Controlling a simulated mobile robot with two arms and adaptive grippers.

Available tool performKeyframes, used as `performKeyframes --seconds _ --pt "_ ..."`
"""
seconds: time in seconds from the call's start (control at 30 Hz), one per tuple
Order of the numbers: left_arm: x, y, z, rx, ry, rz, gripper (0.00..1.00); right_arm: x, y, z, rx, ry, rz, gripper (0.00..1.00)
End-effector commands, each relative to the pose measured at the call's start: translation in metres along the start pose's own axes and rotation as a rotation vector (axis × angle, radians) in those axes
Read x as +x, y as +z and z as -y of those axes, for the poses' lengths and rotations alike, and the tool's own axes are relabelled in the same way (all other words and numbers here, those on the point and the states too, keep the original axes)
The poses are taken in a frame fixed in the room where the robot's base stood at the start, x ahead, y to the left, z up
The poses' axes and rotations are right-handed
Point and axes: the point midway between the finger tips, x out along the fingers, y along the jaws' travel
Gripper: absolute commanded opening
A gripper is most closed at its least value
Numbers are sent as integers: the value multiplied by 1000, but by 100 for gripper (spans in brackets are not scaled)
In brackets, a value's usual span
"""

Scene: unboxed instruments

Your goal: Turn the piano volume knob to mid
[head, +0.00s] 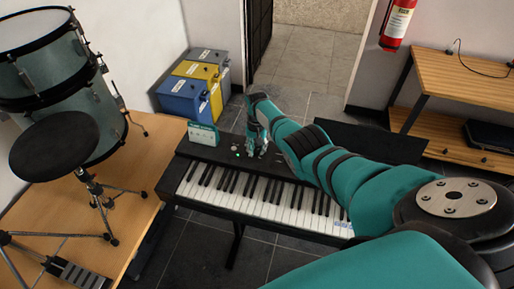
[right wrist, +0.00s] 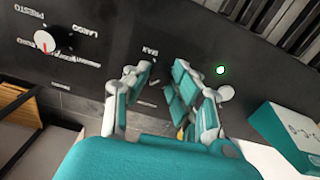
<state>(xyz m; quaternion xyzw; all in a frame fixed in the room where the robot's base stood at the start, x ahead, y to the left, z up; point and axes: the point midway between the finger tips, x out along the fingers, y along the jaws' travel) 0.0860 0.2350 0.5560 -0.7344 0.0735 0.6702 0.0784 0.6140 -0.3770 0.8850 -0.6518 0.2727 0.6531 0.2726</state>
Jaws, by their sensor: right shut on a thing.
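The piano (head: 215,154) stands in the middle of the head view, with its black control panel behind the white keys. My right gripper (head: 256,154) is down at this panel. In the right wrist view my right gripper (right wrist: 164,86) has its fingers closed in beside the printed "MAX" scale, shut on the volume knob. The fingers hide the knob, so its pointer and setting cannot be read. My left gripper is not in view.
Another knob (right wrist: 45,41), white with a red mark, sits by the LARGO–PRESTO scale. A green light (right wrist: 220,70) glows on the panel. A teal and white box (head: 203,134) stands at the panel's left end. A drum set (head: 62,80) is at left.

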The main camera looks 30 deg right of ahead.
Motion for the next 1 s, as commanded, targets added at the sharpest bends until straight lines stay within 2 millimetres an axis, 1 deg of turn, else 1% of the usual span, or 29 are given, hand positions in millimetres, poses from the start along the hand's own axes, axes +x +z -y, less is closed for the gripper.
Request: performKeyframes --seconds 0.03,0.23,0.7,0.73,0.87,0.9,1.0 --pt "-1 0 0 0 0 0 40 -3 -2 2 17 -5 -5 0" --pt "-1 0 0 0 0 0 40 -3 -2 2 63 -5 -6 0" --pt "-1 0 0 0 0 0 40 -3 -3 2 73 -6 -7 0" --pt "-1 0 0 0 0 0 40 -3 -3 2 73 -6 -7 26" --pt "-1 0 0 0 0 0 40 -2 -2 1 73 -4 -5 43" --pt "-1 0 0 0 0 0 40 -2 -2 1 73 -4 -5 45" --pt "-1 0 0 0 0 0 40 -2 -1 1 73 -3 -3 45"
